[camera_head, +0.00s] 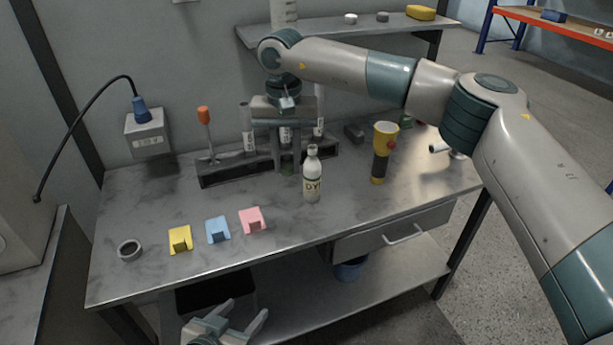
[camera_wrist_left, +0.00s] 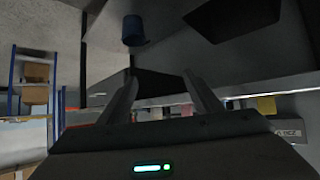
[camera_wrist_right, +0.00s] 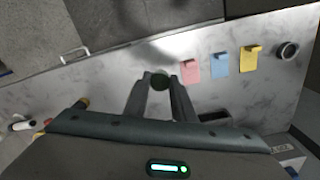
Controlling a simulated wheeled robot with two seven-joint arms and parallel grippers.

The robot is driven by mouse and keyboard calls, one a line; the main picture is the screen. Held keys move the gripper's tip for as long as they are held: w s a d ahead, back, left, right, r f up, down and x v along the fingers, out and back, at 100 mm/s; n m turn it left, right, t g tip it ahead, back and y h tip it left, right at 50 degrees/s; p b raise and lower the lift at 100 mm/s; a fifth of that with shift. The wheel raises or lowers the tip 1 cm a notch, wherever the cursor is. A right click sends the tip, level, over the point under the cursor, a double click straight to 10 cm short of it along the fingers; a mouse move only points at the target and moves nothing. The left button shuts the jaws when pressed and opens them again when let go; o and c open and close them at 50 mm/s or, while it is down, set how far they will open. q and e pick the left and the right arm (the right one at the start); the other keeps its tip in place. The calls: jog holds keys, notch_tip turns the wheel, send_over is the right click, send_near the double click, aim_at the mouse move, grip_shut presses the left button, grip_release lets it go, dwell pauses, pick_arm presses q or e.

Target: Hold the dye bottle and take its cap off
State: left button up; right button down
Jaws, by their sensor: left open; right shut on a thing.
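The white dye bottle (camera_head: 312,183), its label partly reading "DY", stands upright on the metal table. Its narrow neck looks bare. My right gripper (camera_head: 288,167) points down behind and left of the bottle, apart from it in the picture. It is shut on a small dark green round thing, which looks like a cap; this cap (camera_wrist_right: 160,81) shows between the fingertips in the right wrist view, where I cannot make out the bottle. My left gripper (camera_head: 232,325) is open and empty, low in front of the table; its fingers (camera_wrist_left: 160,90) are spread in the left wrist view.
Yellow (camera_head: 180,239), blue (camera_head: 217,230) and pink (camera_head: 253,221) clips and a grey ring (camera_head: 130,250) lie along the front left. A dark rack (camera_head: 225,172) with tubes stands behind. A yellow flashlight (camera_head: 381,152) stands right of the bottle. Table is clear around the bottle's front.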

jog(key=shift+s+d, duration=0.1)
jog(key=shift+d, duration=0.1)
pick_arm(q)
jog(key=s+a+f+n+g+y, duration=0.1)
jog(key=s+a+f+g+y, duration=0.3)
jog(key=s, duration=0.6)
jog(key=s+a+f+n+g, duration=0.1)
jog(key=s+a+f+g, duration=0.2)
jog(key=s+a+f, duration=0.6)
pick_arm(e)
jog(key=shift+s+d, duration=0.25)
jog(key=shift+d, duration=0.2)
pick_arm(q)
jog(key=s+d+f+g, duration=0.1)
jog(key=s+f, duration=0.2)
jog(key=f, duration=0.8)
jog(key=s+d+f, duration=0.1)
jog(key=s+f, duration=0.1)
jog(key=f, duration=1)
jog(key=s+a+f+g, duration=0.1)
jog(key=s+a+f, duration=0.2)
jog(key=s+f, duration=1.3)
jog(key=shift+s, duration=0.75)
pick_arm(e)
jog(key=s+d+f+n, duration=0.1)
jog(key=s+d+f, duration=0.2)
jog(key=s+d, duration=1.5)
jog(key=shift+d, duration=0.55)
